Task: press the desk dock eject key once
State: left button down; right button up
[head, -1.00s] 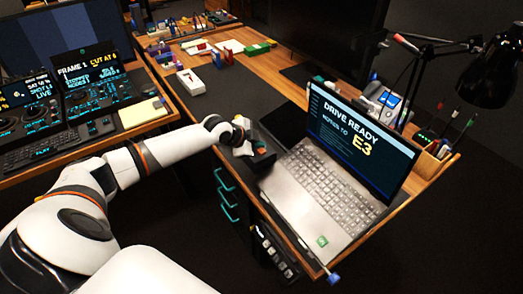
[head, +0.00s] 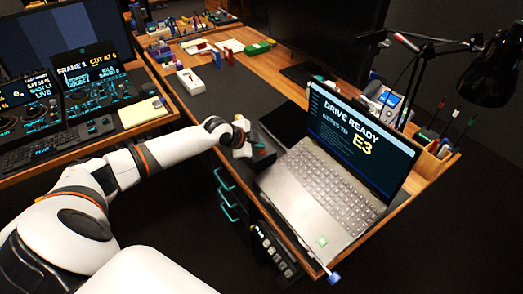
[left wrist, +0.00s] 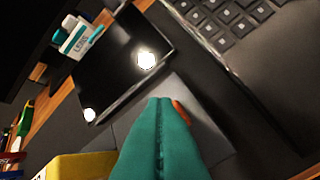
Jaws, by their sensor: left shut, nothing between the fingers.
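The desk dock (left wrist: 205,125) is a dark grey slab beside the laptop in the left wrist view; it also shows as a dark block (head: 266,158) left of the laptop in the head view. An orange key (left wrist: 180,108) on it peeks out just right of my fingertips, partly hidden by them. My left gripper (left wrist: 160,102) has teal fingers pressed together, with nothing between them, over the dock. It also shows at the dock in the head view (head: 256,151). I cannot tell whether the fingertips touch the key. My right gripper is not in view.
The open laptop (head: 335,185) stands right of the dock, its screen reading "DRIVE READY". A black glossy tablet (left wrist: 122,60) lies beyond the dock. A pen holder (head: 434,160) and lamp (head: 490,85) stand at the right. The dark desk mat (head: 220,85) has free room.

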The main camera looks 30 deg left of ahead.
pick_arm(q)
jog(key=shift+f+b, duration=0.3)
jog(key=shift+f, duration=0.2)
dwell(0.6)
jog(key=shift+r, duration=0.1)
jog(key=shift+r+p, duration=0.8)
notch_tip(320, 180, up, 5)
jog(key=p, duration=0.4)
dwell(0.4)
dwell(0.5)
